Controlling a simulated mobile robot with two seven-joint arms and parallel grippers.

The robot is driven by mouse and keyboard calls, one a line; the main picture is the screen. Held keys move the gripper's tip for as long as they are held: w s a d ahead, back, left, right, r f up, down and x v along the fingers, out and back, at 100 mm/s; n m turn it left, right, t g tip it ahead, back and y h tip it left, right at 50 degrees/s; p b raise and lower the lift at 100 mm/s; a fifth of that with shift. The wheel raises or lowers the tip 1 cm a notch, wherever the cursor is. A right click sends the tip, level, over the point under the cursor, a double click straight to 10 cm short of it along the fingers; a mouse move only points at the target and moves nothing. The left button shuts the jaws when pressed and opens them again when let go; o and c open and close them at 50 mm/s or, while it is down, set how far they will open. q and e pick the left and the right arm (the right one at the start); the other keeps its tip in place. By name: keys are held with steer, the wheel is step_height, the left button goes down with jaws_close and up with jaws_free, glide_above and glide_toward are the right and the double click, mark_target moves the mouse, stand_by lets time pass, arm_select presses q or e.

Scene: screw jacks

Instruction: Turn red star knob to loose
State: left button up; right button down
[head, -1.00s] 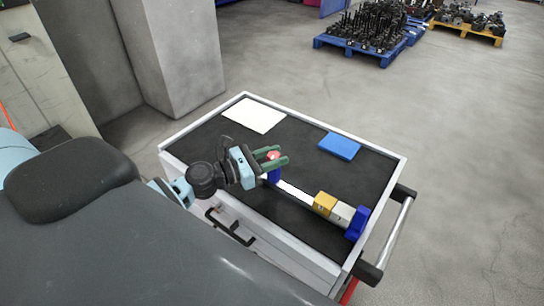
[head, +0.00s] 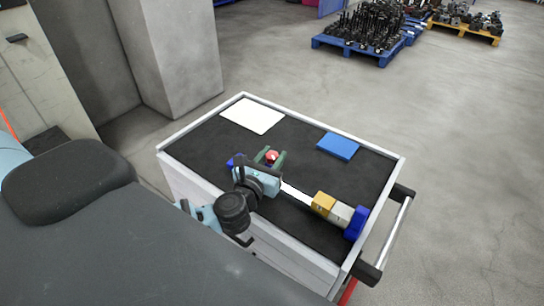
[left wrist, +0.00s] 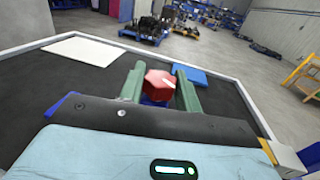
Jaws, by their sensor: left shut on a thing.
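The jack has a silver bar (head: 296,193), a yellow block (head: 323,203) and a blue end (head: 357,223) at right. The jack's left part is partly hidden by my gripper. My right gripper is not in view.
A white sheet (head: 252,115) and a blue block (head: 338,146) lie on the cart top toward the back. The cart has a raised pale rim and a handle (head: 391,236) at right. Loaded pallets (head: 352,45) stand far off on the floor.

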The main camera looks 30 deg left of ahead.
arm_select(q)
steer(key=n+y, duration=0.2)
steer(key=y, duration=0.1)
steer(key=shift+g, duration=0.3)
steer(key=n+g+y, duration=0.1)
steer(key=y, duration=0.1)
steer(key=shift+n+y+b, duration=0.3)
steer(key=n+g+y+b, duration=0.1)
steer(key=n+y, duration=0.1)
steer(key=y, duration=0.1)
steer(key=shift+g, duration=0.4)
steer(key=shift+n+g+y, duration=0.5)
steer(key=shift+n+y, duration=0.2)
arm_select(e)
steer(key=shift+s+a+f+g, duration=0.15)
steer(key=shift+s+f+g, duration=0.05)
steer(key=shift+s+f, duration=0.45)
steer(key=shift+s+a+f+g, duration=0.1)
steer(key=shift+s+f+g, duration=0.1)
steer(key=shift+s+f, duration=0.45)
arm_select(q)
steer(key=shift+r, duration=0.1)
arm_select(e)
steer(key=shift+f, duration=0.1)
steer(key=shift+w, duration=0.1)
arm_select(q)
steer(key=o, duration=1)
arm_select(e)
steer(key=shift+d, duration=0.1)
